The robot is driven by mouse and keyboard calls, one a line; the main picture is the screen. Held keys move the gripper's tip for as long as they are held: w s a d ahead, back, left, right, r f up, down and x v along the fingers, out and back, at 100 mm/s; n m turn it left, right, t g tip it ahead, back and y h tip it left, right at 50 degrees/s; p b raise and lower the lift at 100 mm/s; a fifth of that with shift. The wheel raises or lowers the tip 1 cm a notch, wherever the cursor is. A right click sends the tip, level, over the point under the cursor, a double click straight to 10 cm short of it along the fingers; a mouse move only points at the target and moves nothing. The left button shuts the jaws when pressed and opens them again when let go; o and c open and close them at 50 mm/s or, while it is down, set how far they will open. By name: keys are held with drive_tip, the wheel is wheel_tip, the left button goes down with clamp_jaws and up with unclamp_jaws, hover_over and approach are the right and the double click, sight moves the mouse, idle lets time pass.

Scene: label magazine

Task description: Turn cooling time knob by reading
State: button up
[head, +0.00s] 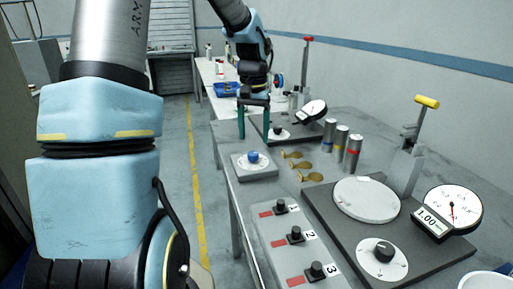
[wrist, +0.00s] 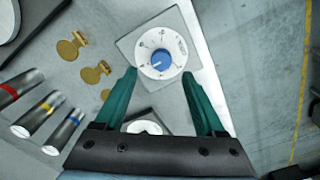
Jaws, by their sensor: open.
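A blue knob (wrist: 161,59) sits at the centre of a white dial with printed marks (wrist: 178,46) on a grey square plate (wrist: 130,45). The marks are too small to read surely. In the head view the blue knob (head: 253,156) stands near the table's left edge. My gripper (wrist: 160,75) has its two green fingers apart, one on each side of the lower part of the dial in the wrist view. In the head view my gripper (head: 254,137) is above and just behind the knob. Nothing is held, and contact with the knob cannot be told.
Brass pieces (head: 300,165) and several banded cylinders (head: 353,152) stand to the right of the knob. A dark plate (head: 320,215) carries a round disc, a gauge (head: 455,208) and a yellow-handled lever (head: 427,102). Three black knobs numbered 1 to 3 (head: 296,234) are in front.

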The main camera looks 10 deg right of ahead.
sight(253, 152)
drive_tip(key=shift+a+f+p, duration=0.1)
drive_tip(key=shift+f+p, duration=0.2)
drive_tip(key=shift+f, duration=2.45)
drive_tip(key=shift+c, duration=0.4)
clamp_jaws()
